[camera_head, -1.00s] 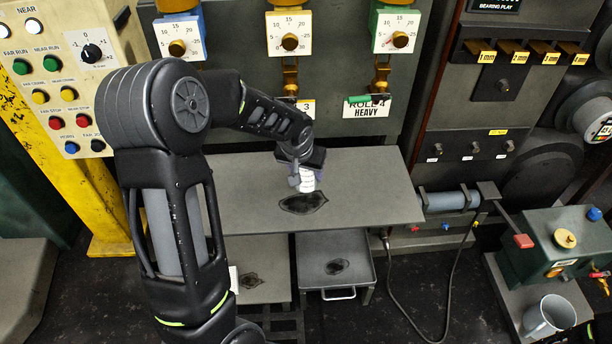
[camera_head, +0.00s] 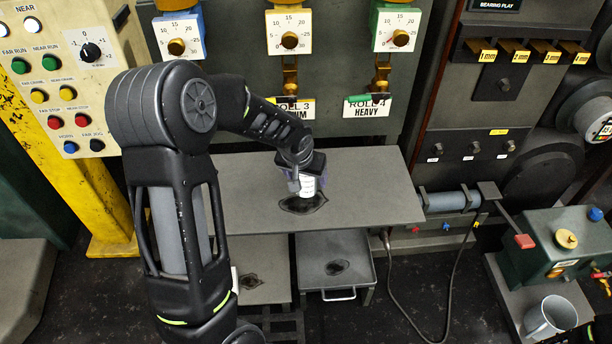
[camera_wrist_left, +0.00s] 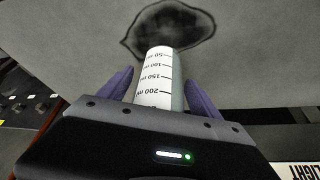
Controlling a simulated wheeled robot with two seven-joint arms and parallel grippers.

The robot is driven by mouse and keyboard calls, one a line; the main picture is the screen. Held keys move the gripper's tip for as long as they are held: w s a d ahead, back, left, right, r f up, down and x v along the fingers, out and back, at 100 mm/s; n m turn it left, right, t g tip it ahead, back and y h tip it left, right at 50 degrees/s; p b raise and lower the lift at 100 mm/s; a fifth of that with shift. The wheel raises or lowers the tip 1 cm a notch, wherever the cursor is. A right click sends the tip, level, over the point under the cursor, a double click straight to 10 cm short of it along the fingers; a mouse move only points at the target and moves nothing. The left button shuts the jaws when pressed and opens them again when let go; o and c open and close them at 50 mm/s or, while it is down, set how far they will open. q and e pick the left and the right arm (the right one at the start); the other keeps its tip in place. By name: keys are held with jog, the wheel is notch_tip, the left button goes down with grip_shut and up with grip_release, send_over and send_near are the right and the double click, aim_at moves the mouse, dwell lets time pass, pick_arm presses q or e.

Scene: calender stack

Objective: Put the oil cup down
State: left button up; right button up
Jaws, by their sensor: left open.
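The oil cup, a white graduated cylinder (camera_head: 308,186), is at the edge of a dark oil stain (camera_head: 303,204) on the grey table (camera_head: 375,200). In the left wrist view the cup (camera_wrist_left: 157,78) shows its volume marks, and its far end overlaps the stain (camera_wrist_left: 172,27). My left gripper (camera_head: 307,181) is open around the cup. Its purple fingers (camera_wrist_left: 160,88) stand on both sides, with gaps showing between them and the cup. Whether the cup's base touches the table is hard to tell.
Dial gauges (camera_head: 289,35) and roll labels (camera_head: 367,107) line the machine behind the table. A button panel (camera_head: 65,90) stands at left. A grey mug (camera_head: 549,317) stands at lower right by a green box (camera_head: 560,240). The table's right part is clear.

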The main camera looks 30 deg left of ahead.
pick_arm(q)
jog(key=shift+r, duration=0.2)
jog(key=shift+s+r, duration=0.1)
jog(key=shift+r, duration=0.15)
jog(key=p+v, duration=0.1)
jog(key=v, duration=1)
jog(key=shift+r+p, duration=0.2)
jog(key=shift+p, duration=0.15)
jog(key=shift+s, duration=0.1)
